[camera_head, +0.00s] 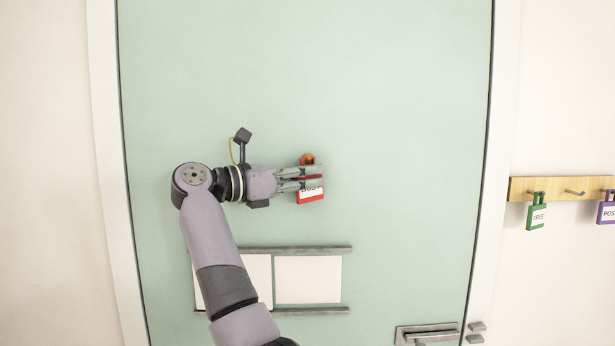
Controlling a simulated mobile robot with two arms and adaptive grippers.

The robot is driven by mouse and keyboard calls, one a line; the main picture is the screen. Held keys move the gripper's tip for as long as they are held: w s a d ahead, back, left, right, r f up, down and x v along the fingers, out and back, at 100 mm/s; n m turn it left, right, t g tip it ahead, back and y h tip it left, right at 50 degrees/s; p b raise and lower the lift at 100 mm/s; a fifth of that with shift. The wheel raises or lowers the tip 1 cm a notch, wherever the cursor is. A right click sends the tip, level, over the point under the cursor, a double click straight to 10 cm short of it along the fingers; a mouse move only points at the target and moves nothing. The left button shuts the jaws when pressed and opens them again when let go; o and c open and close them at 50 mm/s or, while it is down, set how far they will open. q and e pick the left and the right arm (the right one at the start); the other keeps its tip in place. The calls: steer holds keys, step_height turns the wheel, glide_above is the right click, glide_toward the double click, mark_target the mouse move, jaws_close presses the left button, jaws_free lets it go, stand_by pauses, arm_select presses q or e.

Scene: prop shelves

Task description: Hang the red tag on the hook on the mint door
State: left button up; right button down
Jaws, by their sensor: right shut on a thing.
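The red tag (311,197) has a white label with dark lettering, partly covered by my fingers. My right gripper (318,178) is shut on the tag and points to the right, in front of the mint door (400,100). A small orange-red piece (307,158) shows just above the fingers. I cannot tell whether it is the door hook or the top of the tag. No other hook shows on the door, and I cannot tell whether the tag touches one. My left gripper is not in view.
A rack with white panels (308,280) sits below on the door. A door handle (428,335) is at the lower right. On the right wall, a wooden hook rail (555,188) holds a green tag (536,216) and a purple tag (607,212), with an empty hook (575,192) between.

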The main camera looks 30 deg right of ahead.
steer(key=shift+a+f, duration=0.1)
steer(key=shift+a, duration=0.15)
stand_by(0.9)
steer(key=c, duration=2)
jaws_free()
steer(key=shift+w+a, duration=0.1)
steer(key=shift+a, duration=0.05)
steer(key=shift+o, duration=1.4)
steer(key=shift+a, duration=0.25)
steer(key=shift+o, duration=0.4)
steer(key=shift+d, duration=0.35)
steer(key=shift+a, duration=0.1)
steer(key=a, duration=1.2)
steer(key=shift+w, duration=0.2)
